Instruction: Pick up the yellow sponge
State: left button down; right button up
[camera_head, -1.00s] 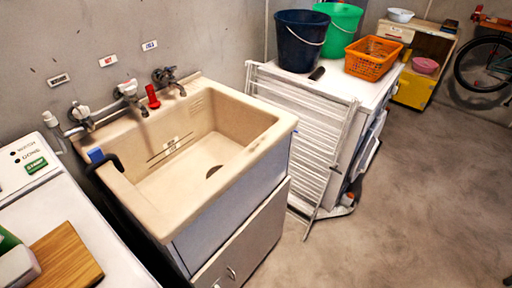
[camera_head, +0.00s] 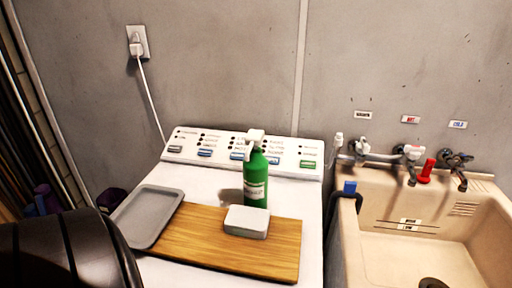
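I see no yellow sponge in the head view. A small white block (camera_head: 246,222) with rounded edges lies on a wooden board (camera_head: 190,250) on top of the white washing machine (camera_head: 305,222). A green spray bottle (camera_head: 256,183) with a white trigger head stands upright just behind the block. Neither of my grippers is in view. A dark, rounded part of my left arm covers the lower left corner and hides what is behind it.
A grey tray (camera_head: 147,217) lies at the left of the board. A beige sink (camera_head: 374,264) stands right of the machine, with a red-handled tap (camera_head: 427,172). A plug and cord (camera_head: 136,46) hang on the wall. The machine's right strip is bare.

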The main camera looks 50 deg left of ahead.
aim_at(241, 220)
jog(key=u, duration=1.6)
